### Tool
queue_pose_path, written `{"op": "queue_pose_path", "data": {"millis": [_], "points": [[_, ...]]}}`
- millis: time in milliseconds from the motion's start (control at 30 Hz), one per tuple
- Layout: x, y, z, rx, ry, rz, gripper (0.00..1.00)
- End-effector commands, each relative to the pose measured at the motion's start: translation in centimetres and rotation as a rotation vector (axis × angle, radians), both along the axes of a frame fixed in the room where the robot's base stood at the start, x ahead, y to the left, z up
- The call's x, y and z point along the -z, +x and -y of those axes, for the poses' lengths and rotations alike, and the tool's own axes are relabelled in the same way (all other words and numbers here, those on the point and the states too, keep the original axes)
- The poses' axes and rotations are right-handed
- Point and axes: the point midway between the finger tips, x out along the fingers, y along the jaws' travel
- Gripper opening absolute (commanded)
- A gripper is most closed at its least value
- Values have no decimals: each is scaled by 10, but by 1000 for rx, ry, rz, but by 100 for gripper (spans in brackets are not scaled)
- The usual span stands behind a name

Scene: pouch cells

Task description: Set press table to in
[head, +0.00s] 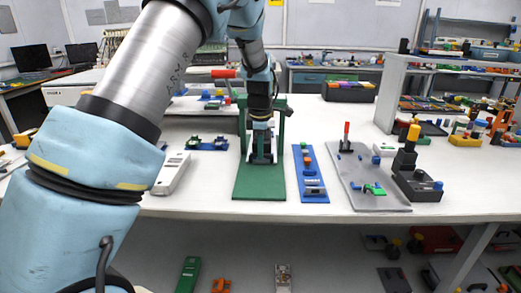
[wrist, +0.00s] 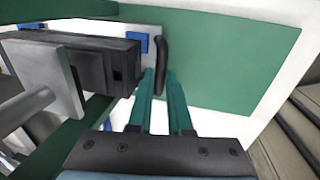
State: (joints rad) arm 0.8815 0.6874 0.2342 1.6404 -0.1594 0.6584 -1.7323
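The press stands on the bench, with a green frame (head: 282,128), a red lever (head: 223,74) and a green base plate (head: 259,186). In the wrist view the press table (wrist: 147,30) is a pale plate with blue patches and an upright black handle (wrist: 162,52) at its end. A dark block stands beside the handle. In the head view my arm and wrist hide much of the press, and the fingers are hard to make out.
Right of the press lie a blue strip with small parts (head: 309,190) and a grey board (head: 368,185) with a red-topped tool. A dark block with a yellow knob (head: 412,165) stands farther right. A white device (head: 172,174) lies to the left.

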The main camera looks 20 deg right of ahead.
Motion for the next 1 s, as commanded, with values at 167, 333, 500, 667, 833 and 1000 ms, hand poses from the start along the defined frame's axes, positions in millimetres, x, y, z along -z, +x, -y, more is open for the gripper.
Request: {"op": "queue_pose_path", "data": {"millis": [167,333,500,667,833,1000], "points": [[-2,5,2,-1,-9,14,36],[-2,4,2,-1,-7,11,47],[-2,3,1,-1,-6,9,47],[-14,1,1,0,-7,10,47],[-45,-4,-1,1,-9,12,47],[-77,-10,-4,0,-8,12,47]]}}
